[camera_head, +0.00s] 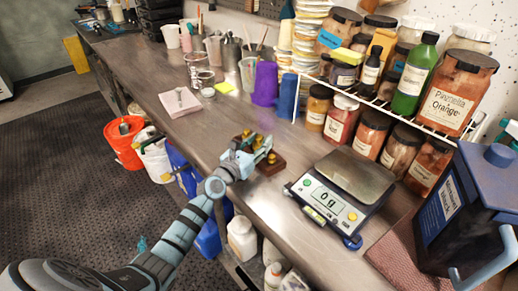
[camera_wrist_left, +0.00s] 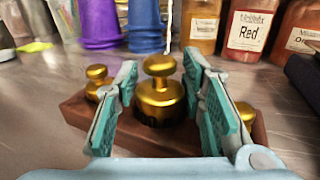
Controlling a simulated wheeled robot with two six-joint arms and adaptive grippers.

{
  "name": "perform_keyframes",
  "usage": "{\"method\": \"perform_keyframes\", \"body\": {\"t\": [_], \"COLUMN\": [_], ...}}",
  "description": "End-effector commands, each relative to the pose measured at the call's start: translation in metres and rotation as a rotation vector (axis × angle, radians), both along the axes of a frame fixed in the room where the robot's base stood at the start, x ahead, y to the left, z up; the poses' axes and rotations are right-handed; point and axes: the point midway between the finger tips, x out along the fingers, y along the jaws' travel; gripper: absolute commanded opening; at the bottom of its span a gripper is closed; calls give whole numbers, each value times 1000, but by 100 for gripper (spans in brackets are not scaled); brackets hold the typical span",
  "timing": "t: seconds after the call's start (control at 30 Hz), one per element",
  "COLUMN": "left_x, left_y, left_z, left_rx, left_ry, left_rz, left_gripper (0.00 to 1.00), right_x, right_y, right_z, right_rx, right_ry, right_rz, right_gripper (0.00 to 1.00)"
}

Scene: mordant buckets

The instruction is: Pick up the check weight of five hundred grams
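A wooden block (camera_head: 273,166) on the metal bench holds brass knobbed weights; it also shows in the left wrist view (camera_wrist_left: 78,112). The largest weight (camera_wrist_left: 160,96) stands upright in the middle. A smaller weight (camera_wrist_left: 97,82) is at its left, and another (camera_wrist_left: 245,112) shows partly behind the right finger. No gram marking is readable. My left gripper (camera_head: 252,152) is over the block. In the wrist view, its teal-padded fingers (camera_wrist_left: 160,78) are open on either side of the large weight, which looks ungripped. The weight's lower part sits in the block. My right gripper is out of view.
A digital scale (camera_head: 338,190) reading 0 g stands right of the block. Pigment jars (camera_head: 372,132) fill a rack behind. Blue (camera_head: 288,95) and purple (camera_head: 265,83) cups stand behind the block. Bare bench lies left of it.

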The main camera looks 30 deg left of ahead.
Motion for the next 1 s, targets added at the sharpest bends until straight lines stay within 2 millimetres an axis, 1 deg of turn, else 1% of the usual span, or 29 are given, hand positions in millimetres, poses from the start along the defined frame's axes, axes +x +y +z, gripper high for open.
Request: {"method": "perform_keyframes", "body": {"t": [0.03,0.17,0.2,0.5,0.57,0.67,0.77,0.87,0.97,1.0], "left_x": [0,0,0,0,0,0,0,0,0,0], "left_y": [0,0,0,0,0,0,0,0,0,0], "left_z": [0,0,0,2,4,14,32,59,96,112], "left_rx": [0,0,0,0,1,2,1,2,1,1], "left_ry": [0,0,0,-2,-2,-2,-3,-3,-3,-4], "left_rz": [0,0,0,1,1,1,1,1,1,0], "left_gripper": [23,2,0,0,0,0,0,0,0,0], "right_x": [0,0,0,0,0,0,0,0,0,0], "right_y": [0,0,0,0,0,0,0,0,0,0], "right_z": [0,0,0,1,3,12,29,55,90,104], "right_rx": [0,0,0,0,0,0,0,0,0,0], "right_ry": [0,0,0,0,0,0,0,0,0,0], "right_rz": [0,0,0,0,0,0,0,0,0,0], "right_gripper": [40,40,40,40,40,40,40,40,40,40]}}
